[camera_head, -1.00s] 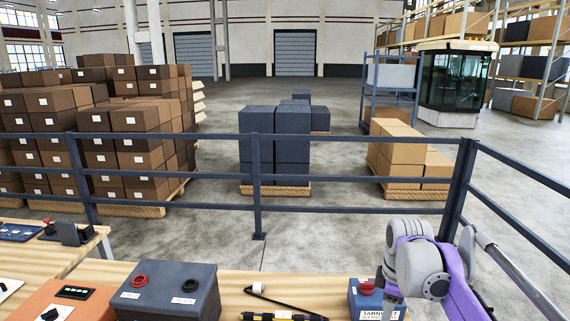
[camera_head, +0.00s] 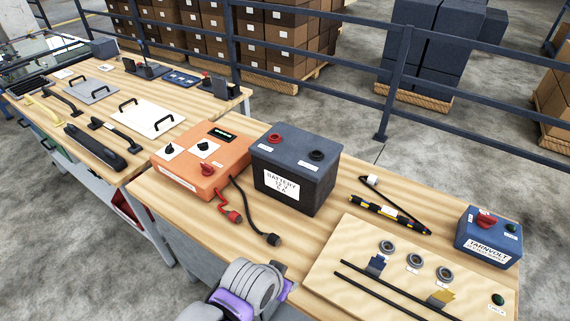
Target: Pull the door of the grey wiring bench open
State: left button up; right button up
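The near bench with a pale wood top (camera_head: 345,180) runs from the middle to the lower right, and I take it to be the wiring bench. Below its left edge a strip of grey body (camera_head: 190,245) shows. No door or door handle can be made out there, as the front falls mostly below the picture and behind my arm. A grey and purple link of my arm is at the bottom edge, in front of the bench. Neither gripper is in view.
On the near bench are an orange charger (camera_head: 200,160), a dark battery (camera_head: 295,168), a blue TARNVOLT box (camera_head: 488,238) and a board (camera_head: 400,245) with rings and rods. Another bench (camera_head: 105,85) carries several handles. Grey railing (camera_head: 400,60) stands behind. Floor (camera_head: 60,260) is clear at lower left.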

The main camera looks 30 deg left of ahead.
aim_at(205, 266)
jog(key=k+j+u, duration=0.1)
jog(key=u, duration=1.8)
jog(key=k+j+u, duration=0.1)
jog(key=j, duration=0.25)
jog(key=k+j, duration=0.1)
jog(key=j, duration=0.25)
jog(key=k+j+u, duration=0.15)
jog(key=j, duration=0.15)
